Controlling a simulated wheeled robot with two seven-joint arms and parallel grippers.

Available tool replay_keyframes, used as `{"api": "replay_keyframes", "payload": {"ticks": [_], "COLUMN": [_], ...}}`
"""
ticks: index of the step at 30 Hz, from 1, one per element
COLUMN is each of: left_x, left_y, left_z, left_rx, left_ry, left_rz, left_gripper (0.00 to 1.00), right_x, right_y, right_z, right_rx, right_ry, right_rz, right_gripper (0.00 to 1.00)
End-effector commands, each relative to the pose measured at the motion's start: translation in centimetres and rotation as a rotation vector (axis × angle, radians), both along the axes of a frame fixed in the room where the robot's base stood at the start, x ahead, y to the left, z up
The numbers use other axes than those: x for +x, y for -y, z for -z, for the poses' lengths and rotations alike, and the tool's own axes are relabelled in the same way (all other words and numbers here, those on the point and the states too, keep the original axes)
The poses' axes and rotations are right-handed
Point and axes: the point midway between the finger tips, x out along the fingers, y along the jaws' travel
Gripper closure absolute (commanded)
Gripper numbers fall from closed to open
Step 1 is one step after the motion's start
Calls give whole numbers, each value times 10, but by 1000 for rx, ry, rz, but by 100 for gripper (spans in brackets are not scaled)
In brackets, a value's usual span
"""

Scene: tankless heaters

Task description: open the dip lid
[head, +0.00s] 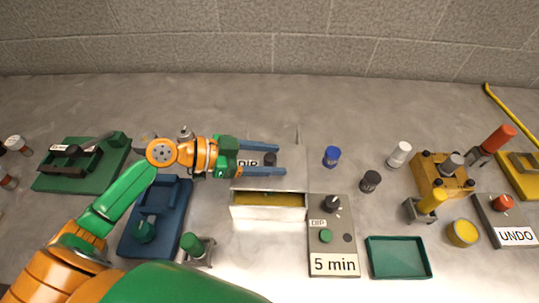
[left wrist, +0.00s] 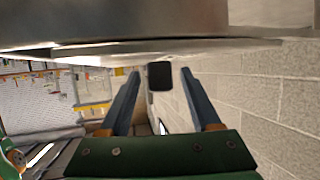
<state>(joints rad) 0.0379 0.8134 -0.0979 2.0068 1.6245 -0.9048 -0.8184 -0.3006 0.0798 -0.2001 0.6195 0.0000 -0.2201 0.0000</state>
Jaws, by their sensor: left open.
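The dip box (head: 268,213) is a pale metal tank in the middle of the bench. Its grey lid (head: 285,183) carries a DIP label, partly hidden by my left gripper, and a black knob (head: 270,159). A yellow strip of the inside shows between the lid's front edge and the box's front wall; I cannot tell the lid's exact tilt. My left gripper (head: 265,159) is open, its blue fingers on either side of the knob. In the left wrist view the dark knob (left wrist: 160,76) sits between the spread fingertips, with no clear contact. My right gripper is not in view.
Right of the box stands a grey panel (head: 344,210) with a DIP label, a green button and a 5 min sign. A green tray (head: 398,257) lies beyond it. A blue fixture (head: 157,222) stands left, under my arm. A brick wall (head: 270,45) runs behind.

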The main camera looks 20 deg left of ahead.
Motion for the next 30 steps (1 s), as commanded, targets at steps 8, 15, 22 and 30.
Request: {"api": "replay_keyframes", "payload": {"ticks": [8, 15, 22, 30], "left_x": [0, 0, 0, -1], "left_y": [0, 0, 0, 0], "left_z": [0, 0, 1, 1], "left_rx": [1, 0, 0, 1], "left_ry": [-1, -2, -2, -3], "left_rz": [0, 1, 1, 0], "left_gripper": [100, 100, 100, 100], "right_x": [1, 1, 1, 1], "right_y": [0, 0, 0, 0], "right_z": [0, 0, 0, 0], "right_rx": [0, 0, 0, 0], "right_ry": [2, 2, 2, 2], "right_rz": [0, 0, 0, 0], "right_gripper": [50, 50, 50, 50]}}
